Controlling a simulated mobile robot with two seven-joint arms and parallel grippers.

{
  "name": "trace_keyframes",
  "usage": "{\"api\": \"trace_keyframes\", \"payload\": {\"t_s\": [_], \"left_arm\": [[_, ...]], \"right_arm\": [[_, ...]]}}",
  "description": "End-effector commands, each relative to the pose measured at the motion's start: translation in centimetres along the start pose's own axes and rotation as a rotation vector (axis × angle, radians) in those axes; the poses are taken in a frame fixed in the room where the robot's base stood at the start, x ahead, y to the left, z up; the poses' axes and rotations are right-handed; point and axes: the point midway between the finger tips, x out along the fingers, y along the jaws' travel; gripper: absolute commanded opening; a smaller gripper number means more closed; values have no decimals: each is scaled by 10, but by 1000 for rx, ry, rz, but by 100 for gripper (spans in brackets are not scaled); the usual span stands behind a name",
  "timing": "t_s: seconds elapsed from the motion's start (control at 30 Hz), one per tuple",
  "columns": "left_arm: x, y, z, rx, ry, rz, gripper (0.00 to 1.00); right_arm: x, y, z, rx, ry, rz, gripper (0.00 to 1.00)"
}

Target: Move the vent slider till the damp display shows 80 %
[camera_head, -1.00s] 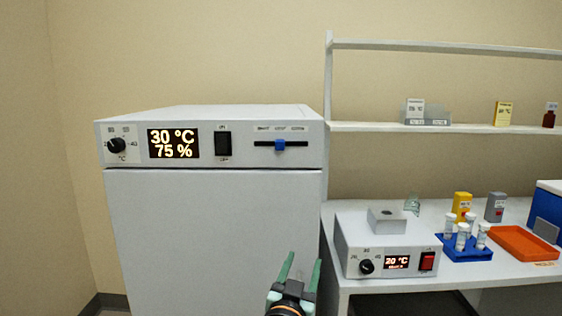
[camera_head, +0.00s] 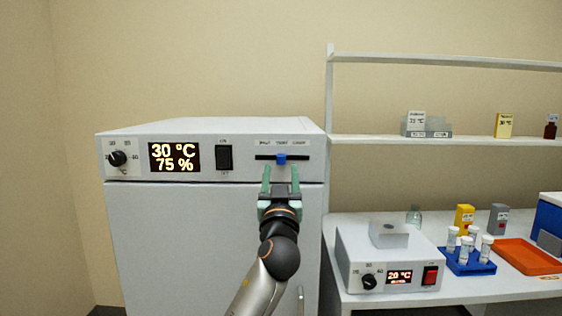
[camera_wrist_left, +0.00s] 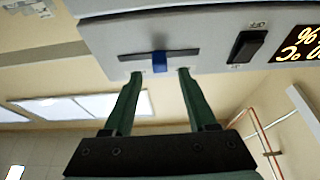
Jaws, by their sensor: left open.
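The vent slider is a small blue knob (camera_head: 281,159) at about the middle of a dark horizontal slot on the incubator's front panel. It also shows in the left wrist view (camera_wrist_left: 160,62). The damp display (camera_head: 174,157) reads 30 °C and 75 %. My left gripper (camera_head: 281,169) is open, with green fingers pointing at the panel. In the left wrist view (camera_wrist_left: 156,74) its fingertips lie on either side of the blue knob, with gaps. I cannot tell whether the tips reach the panel. My right gripper is not in view.
A black rocker switch (camera_head: 224,157) and a round dial (camera_head: 118,158) are on the same panel. To the right, a bench holds a grey heater block (camera_head: 388,260), a blue tube rack (camera_head: 467,264) and an orange tray (camera_head: 527,257). A shelf (camera_head: 450,140) stands above.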

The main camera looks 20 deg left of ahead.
Motion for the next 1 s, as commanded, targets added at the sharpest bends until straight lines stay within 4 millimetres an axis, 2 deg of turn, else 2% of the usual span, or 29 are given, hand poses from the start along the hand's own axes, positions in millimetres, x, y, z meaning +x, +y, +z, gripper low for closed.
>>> {"api": "trace_keyframes", "payload": {"t_s": [0.1,0.3,0.7,1.0], "left_arm": [[17,0,-2,3,0,-1,57],[32,0,0,2,0,0,57],[36,0,0,1,0,0,56],[36,0,0,1,0,0,23]], "right_arm": [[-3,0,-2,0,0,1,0],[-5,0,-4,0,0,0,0],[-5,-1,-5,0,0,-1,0],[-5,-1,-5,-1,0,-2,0]]}}
